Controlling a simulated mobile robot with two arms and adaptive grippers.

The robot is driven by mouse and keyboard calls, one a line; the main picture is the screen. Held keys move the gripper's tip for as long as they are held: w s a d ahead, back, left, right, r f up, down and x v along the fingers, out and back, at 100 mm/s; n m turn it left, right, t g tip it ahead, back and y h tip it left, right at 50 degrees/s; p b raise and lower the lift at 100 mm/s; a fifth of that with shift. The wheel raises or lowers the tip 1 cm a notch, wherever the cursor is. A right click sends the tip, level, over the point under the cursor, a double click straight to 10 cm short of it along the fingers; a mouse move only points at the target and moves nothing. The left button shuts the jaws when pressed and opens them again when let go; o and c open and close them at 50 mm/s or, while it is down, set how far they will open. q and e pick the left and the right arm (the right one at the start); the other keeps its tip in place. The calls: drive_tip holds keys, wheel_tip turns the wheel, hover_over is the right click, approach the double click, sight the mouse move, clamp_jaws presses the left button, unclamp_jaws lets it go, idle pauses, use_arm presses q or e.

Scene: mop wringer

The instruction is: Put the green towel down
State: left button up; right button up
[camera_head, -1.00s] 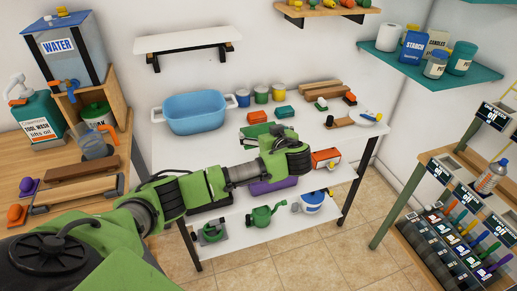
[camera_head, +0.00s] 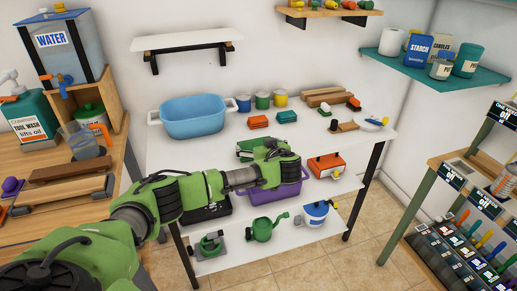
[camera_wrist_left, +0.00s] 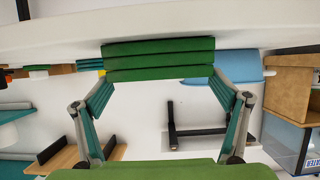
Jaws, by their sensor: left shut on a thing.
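The green towel (camera_wrist_left: 160,58) is a folded stack of flat green layers. It lies between the fingers of my left gripper (camera_wrist_left: 162,88), which is shut on it. In the head view the towel (camera_head: 249,146) shows at the far side of my left gripper (camera_head: 276,150), partly hidden by it. The towel is over the white table top (camera_head: 185,160), towards its front edge. I cannot tell whether it touches the surface. My right gripper is not in view.
A blue basin (camera_head: 193,117) stands at the back left of the table. An orange block (camera_head: 258,122) and a teal block (camera_head: 286,116) lie behind the towel. A plate (camera_head: 372,124) is at the right. The table's left front is clear.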

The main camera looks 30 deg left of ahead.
use_arm(q)
drive_tip(key=shift+f, duration=0.15)
drive_tip(key=o, duration=1)
drive_tip(key=shift+c, duration=0.2)
